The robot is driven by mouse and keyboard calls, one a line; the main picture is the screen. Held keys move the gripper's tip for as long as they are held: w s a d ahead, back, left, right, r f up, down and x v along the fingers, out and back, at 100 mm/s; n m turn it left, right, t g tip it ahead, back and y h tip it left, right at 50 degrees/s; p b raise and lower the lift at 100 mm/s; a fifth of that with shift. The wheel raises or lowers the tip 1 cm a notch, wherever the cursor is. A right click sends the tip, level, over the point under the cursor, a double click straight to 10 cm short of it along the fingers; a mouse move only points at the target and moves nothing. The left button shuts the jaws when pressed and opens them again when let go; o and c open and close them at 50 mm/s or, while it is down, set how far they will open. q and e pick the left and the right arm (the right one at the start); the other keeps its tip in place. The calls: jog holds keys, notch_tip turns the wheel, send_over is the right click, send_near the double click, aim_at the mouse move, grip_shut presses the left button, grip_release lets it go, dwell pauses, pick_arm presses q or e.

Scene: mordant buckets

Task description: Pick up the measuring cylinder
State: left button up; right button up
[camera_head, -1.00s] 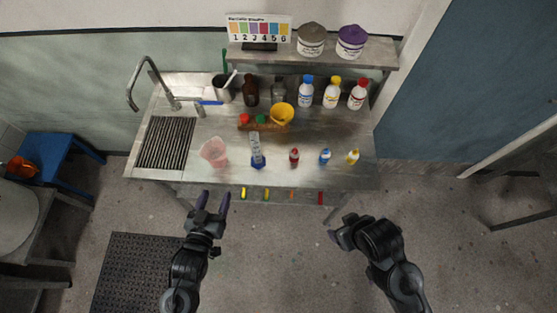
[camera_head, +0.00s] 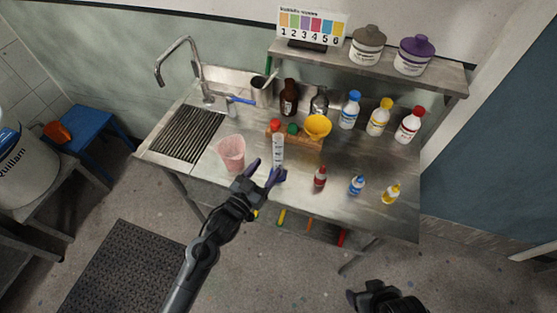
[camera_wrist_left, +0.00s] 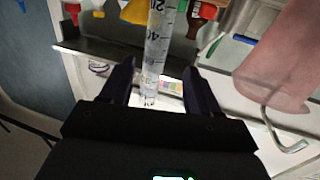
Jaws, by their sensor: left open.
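In the left wrist view the cylinder (camera_wrist_left: 158,38) shows between my two fingers, which are apart. My left gripper (camera_head: 263,170) is open and empty in the head view, at the bench's front edge by the cylinder's foot. One finger overlaps the foot in the picture; I cannot tell whether they touch. My right gripper (camera_head: 366,297) is low at the bottom edge, away from the bench, its jaws unclear.
A pink beaker (camera_head: 231,153) stands just left of the cylinder. A yellow bowl (camera_head: 317,126) and a wooden rack (camera_head: 304,142) with red and green caps are behind it. Small red (camera_head: 320,177), blue (camera_head: 356,185) and yellow (camera_head: 391,194) bottles stand to the right.

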aim_at(275, 162)
pick_arm(q)
jog(key=shift+d+f+x, duration=0.1)
jog(key=shift+d+x, duration=0.05)
jog(key=shift+x, duration=1.2)
jog(key=shift+d+f+x, duration=0.15)
jog(key=shift+x, duration=1.2)
jog(key=shift+w+d, duration=0.3)
jog(key=shift+w, duration=0.1)
jog(key=c, duration=1)
jog(key=shift+c, duration=0.2)
